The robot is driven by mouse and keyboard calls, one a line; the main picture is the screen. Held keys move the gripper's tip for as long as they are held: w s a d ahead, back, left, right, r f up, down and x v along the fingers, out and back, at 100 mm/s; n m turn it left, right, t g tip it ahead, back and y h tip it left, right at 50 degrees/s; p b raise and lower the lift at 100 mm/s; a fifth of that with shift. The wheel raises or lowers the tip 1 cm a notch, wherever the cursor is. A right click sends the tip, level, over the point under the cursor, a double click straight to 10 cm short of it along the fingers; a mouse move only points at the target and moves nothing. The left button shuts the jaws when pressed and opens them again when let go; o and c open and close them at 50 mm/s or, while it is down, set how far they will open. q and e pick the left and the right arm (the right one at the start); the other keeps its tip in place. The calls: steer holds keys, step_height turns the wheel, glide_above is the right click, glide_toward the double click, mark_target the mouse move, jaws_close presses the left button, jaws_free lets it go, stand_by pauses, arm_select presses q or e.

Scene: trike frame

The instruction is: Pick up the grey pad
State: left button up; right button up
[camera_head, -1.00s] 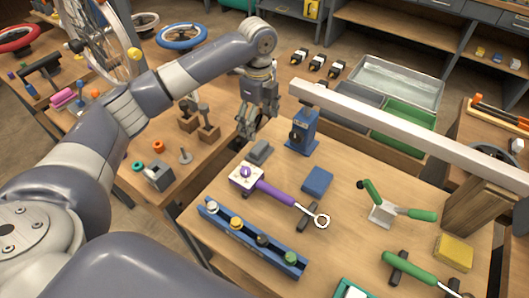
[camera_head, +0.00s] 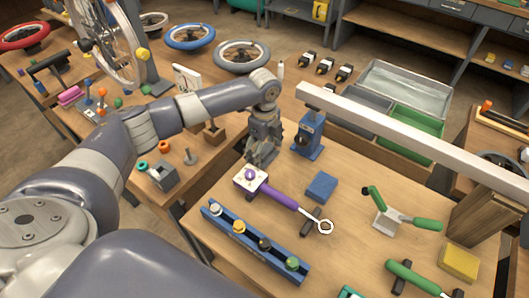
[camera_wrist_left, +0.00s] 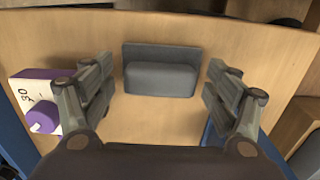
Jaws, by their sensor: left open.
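The grey pad (camera_wrist_left: 160,78) lies on the wooden workbench, between the two open fingers of my left gripper (camera_wrist_left: 160,98) in the left wrist view. A gap shows on each side of it, so the fingers do not touch it. In the head view my left gripper (camera_head: 260,156) points down at the far left edge of the bench and hides most or all of the pad. My right gripper is not in view.
A white block with a purple knob (camera_head: 250,178) stands close to the left gripper. A blue stand (camera_head: 308,136) is on its other side. A blue pad (camera_head: 321,186), a purple-handled ring tool (camera_head: 280,197) and a blue rail (camera_head: 250,240) lie nearer.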

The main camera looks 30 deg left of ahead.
mark_target(265, 149)
arm_select(q)
steer(key=shift+f, duration=0.2)
steer(key=c, duration=0.8)
steer(key=shift+s, duration=0.15)
steer(key=shift+c, duration=0.9)
steer(key=r+b, duration=0.1)
steer(key=r, duration=0.9)
steer(key=shift+w+r, duration=0.1)
steer(key=shift+w, duration=0.1)
